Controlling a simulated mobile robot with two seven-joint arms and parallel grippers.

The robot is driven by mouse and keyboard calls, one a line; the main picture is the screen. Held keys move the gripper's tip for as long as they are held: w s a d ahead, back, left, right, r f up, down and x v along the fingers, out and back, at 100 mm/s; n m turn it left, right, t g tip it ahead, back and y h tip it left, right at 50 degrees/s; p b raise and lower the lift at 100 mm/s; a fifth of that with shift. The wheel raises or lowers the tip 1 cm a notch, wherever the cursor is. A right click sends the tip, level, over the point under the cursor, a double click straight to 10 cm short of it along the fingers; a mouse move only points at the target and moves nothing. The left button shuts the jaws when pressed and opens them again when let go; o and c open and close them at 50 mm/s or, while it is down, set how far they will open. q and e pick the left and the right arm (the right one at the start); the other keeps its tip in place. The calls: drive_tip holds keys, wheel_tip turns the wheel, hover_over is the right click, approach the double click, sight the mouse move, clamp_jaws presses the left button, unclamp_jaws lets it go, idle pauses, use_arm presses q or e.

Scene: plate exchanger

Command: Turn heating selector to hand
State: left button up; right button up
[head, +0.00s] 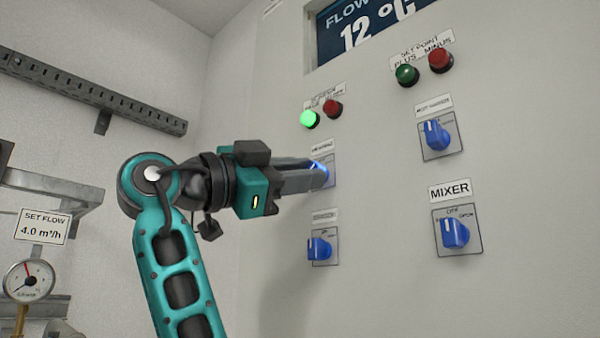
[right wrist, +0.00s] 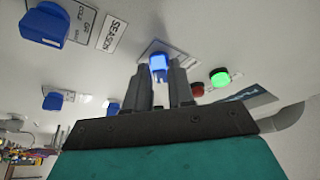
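The heating selector is a blue knob (head: 321,172) on a small plate on the grey panel, in the middle of the head view. Its label above is small and blurred. My right gripper (head: 314,178) reaches it from the left and covers much of its plate. In the right wrist view the bright blue knob (right wrist: 158,64) sits between my two fingertips (right wrist: 160,72), which appear to close on its sides. The pointer direction of the knob is hidden by the fingers. My left gripper is not in view.
A lit green button (head: 310,119) and a red button (head: 333,108) sit just above. Other blue selectors sit below (head: 319,248), at right (head: 436,135) and at the mixer (head: 455,233). A gauge (head: 28,280) stands at far left. The panel between selectors is flat and clear.

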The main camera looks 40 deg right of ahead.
clamp_jaws()
drive_tip(key=shift+n, duration=0.3)
drive_tip(key=n+t+b, duration=0.1)
drive_tip(key=n+t, duration=0.3)
drive_tip(key=n, duration=0.4)
drive_tip(key=s+n+t+b, duration=0.1)
drive_tip(key=n+t+b, duration=0.1)
drive_tip(key=n, duration=0.6)
drive_tip(key=n+t+y+b, duration=0.1)
drive_tip(key=n+t+b, duration=0.1)
drive_tip(key=n+t, duration=0.3)
drive_tip(key=shift+s+n+t, duration=0.15)
drive_tip(key=shift+n+t, duration=0.15)
drive_tip(key=shift+n, duration=1.6)
